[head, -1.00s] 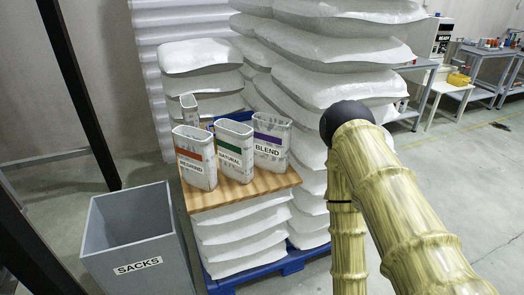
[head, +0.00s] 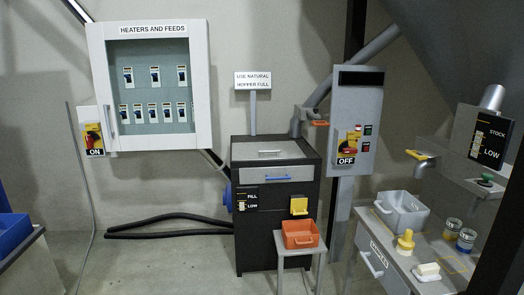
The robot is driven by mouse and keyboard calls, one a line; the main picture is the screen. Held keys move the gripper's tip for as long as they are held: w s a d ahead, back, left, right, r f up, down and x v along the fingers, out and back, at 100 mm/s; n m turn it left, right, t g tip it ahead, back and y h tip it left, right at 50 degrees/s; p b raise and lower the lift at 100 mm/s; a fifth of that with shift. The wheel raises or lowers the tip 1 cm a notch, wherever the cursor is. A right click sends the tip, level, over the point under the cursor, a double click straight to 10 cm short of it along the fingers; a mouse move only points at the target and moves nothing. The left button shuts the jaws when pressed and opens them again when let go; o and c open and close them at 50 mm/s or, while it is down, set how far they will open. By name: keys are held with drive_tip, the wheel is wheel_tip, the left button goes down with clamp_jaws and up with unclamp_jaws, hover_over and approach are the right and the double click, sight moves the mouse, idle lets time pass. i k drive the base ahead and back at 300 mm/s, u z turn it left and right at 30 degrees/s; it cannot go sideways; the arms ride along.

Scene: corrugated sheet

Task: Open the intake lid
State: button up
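A black floor cabinet (head: 275,232) stands against the wall in the middle of the head view. Its sloping grey top panel (head: 268,149) has a small pale handle (head: 269,153) and lies flat and shut; it looks like the intake lid, though no label names it. Below it is a grey front panel (head: 250,175) with a blue handle (head: 278,178), also shut. A level plate reading FILL and LOW (head: 252,198) is on the cabinet's front. My gripper is not in view.
An orange bin (head: 300,234) on a small stand is in front of the cabinet's right side. A wall panel marked HEATERS AND FEEDS (head: 153,85) is at left, an OFF switch box (head: 357,118) at right. A cluttered bench (head: 435,262) is at right. Black hoses (head: 165,228) lie left of the cabinet.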

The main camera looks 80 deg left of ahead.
sight(267, 147)
drive_tip(key=u, duration=2.85)
drive_tip(key=i, duration=1.5)
drive_tip(key=u, duration=0.5)
drive_tip(key=i, duration=0.95)
drive_tip(key=u, duration=0.15)
